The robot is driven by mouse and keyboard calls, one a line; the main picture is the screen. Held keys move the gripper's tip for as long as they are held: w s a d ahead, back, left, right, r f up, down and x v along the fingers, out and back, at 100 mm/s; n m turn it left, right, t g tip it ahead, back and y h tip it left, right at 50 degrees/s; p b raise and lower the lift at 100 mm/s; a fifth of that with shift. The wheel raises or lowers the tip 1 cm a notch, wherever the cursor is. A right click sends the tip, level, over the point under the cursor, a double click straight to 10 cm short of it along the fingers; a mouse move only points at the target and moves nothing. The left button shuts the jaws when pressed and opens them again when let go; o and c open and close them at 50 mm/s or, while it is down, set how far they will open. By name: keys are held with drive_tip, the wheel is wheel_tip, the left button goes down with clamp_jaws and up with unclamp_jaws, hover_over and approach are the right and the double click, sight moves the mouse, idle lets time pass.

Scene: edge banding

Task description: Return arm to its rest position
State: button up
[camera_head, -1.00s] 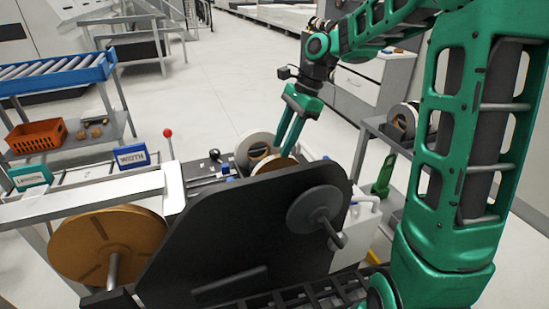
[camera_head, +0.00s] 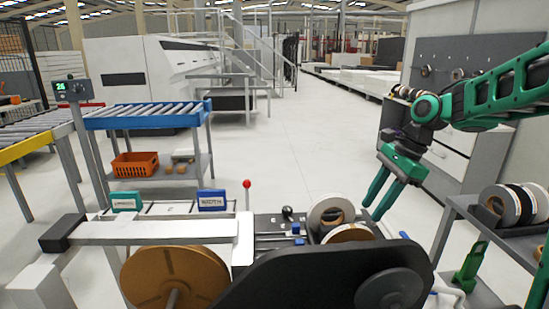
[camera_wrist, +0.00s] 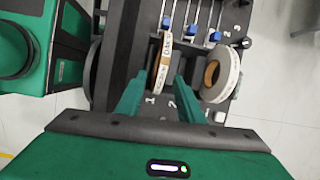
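My green arm reaches in from the right in the head view. My gripper (camera_head: 380,199) hangs to the right of and a little above the edge-banding rolls, its two fingers apart with nothing between them. In the wrist view my gripper (camera_wrist: 158,98) points down over the rack, and its fingers are spread. A brown-edged roll (camera_wrist: 161,62) stands beyond the fingertips near the mark 1. The white roll (camera_head: 330,214) and the brown roll (camera_head: 349,233) also show in the head view.
A black machine plate (camera_head: 315,280) and a large brown disc (camera_head: 170,277) fill the front. A grey shelf (camera_head: 470,225) with several rolls stands at the right. A blue roller table (camera_head: 145,118) with an orange crate (camera_head: 135,164) stands at the left.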

drive_tip(key=s+d+n, duration=0.1)
drive_tip(key=s+d, duration=0.1)
drive_tip(key=s+d+n+h, duration=0.1)
drive_tip(key=s+d, duration=0.1)
drive_tip(key=s, duration=0.1)
drive_tip(key=s+d+n+t+h, duration=0.1)
drive_tip(key=s+d, duration=0.1)
drive_tip(key=s, duration=0.1)
drive_tip(key=shift+s+d+r+n, duration=0.1)
drive_tip(key=shift+r+n, duration=0.05)
drive_tip(key=shift+n, duration=0.25)
drive_tip(key=s+d+f+n+g+h, duration=0.1)
drive_tip(key=s+d+f+n, duration=0.1)
drive_tip(key=s, duration=0.8)
drive_tip(key=s+d+f+n+h, duration=0.1)
drive_tip(key=s+f+n, duration=0.3)
drive_tip(key=s, duration=0.7)
drive_tip(key=shift+d+f+n+g, duration=0.25)
drive_tip(key=shift+d+n+g, duration=0.2)
drive_tip(key=shift+d, duration=0.45)
drive_tip(key=shift+w+f, duration=0.25)
drive_tip(key=shift+w, duration=0.35)
